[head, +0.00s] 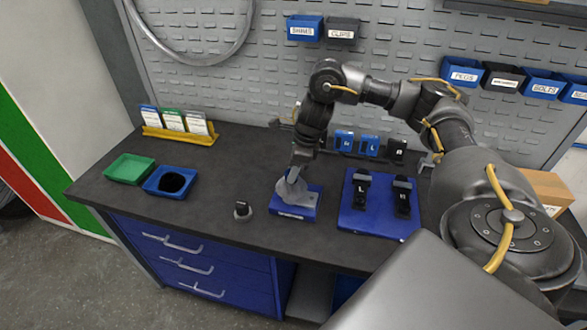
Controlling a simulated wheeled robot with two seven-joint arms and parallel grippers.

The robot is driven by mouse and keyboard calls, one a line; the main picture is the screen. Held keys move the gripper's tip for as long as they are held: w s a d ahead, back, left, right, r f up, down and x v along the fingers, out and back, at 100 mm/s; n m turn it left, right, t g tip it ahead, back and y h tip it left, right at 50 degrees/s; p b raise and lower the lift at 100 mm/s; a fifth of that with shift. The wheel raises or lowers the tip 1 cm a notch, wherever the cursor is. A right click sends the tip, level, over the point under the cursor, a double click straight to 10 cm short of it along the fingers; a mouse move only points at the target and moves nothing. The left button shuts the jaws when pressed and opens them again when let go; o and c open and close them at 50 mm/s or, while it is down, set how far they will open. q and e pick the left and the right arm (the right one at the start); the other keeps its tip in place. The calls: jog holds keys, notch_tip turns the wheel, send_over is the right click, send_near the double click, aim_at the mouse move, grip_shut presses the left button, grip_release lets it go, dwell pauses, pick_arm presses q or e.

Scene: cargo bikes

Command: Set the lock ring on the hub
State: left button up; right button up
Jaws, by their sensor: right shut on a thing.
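My right gripper (292,176) reaches down over a blue stand (283,210) with a white label at the middle of the bench. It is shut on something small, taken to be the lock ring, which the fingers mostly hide. A grey rounded part (293,191), which looks like the hub, sits on the stand right below the fingertips. I cannot tell whether the held piece touches it. My left gripper is not in view.
A small black knob-like part (242,210) stands left of the stand. A blue tray (152,185) with a dark round patch and a green tray (128,169) lie at the left. A blue board (352,220) with black labelled parts lies at the right. The front-left bench top is clear.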

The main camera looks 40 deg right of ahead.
jog(key=shift+f+b, duration=0.4)
jog(key=shift+f, duration=0.1)
dwell(0.4)
jog(key=o, duration=1)
jog(key=shift+o, duration=0.2)
jog(key=p+v, duration=0.2)
jog(key=v, duration=0.9)
jog(key=shift+a+f, duration=0.1)
